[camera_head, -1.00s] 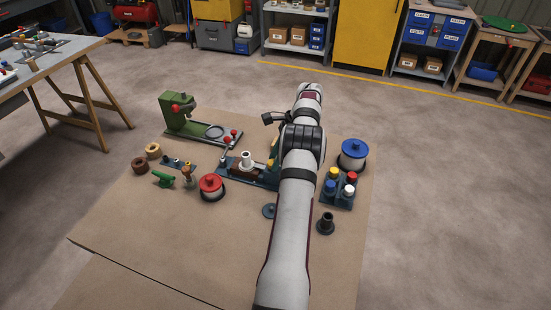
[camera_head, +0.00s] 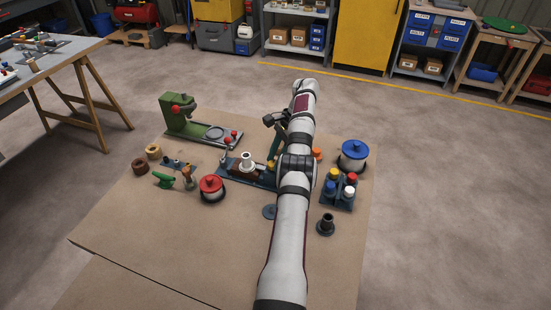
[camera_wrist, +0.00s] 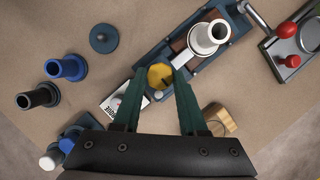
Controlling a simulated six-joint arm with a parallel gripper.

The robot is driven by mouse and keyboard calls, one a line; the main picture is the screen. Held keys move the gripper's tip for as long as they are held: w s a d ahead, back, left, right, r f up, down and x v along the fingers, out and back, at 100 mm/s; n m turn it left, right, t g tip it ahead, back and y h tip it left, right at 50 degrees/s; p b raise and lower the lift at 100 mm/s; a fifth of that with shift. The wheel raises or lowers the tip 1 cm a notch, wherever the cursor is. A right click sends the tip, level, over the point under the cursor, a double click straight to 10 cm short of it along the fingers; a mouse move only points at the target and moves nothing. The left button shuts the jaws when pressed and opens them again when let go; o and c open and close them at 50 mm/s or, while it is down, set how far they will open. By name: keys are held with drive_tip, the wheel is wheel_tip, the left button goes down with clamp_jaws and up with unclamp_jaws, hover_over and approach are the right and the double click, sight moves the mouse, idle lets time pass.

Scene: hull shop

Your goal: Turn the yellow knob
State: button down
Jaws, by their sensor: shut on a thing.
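The yellow knob (camera_wrist: 160,76) sits near the end of a dark blue fixture (camera_wrist: 205,45) that carries a white flanged sleeve. In the wrist view my gripper (camera_wrist: 160,73) has its two green fingers on either side of the knob, shut on it. In the head view the knob (camera_head: 271,166) shows as a small yellow patch just left of my arm. My gripper's green fingers (camera_head: 275,148) reach down to it there, and my arm hides part of the fixture.
A red-lidded spool (camera_head: 212,188) stands left of the fixture, and a green press (camera_head: 180,115) behind it. A blue-lidded spool (camera_head: 353,155) and a rack of coloured caps (camera_head: 337,190) stand to the right. The front mat is clear.

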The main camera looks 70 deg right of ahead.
drive_tip(key=shift+a, duration=0.1)
drive_tip(key=shift+c, duration=2.3)
unclamp_jaws()
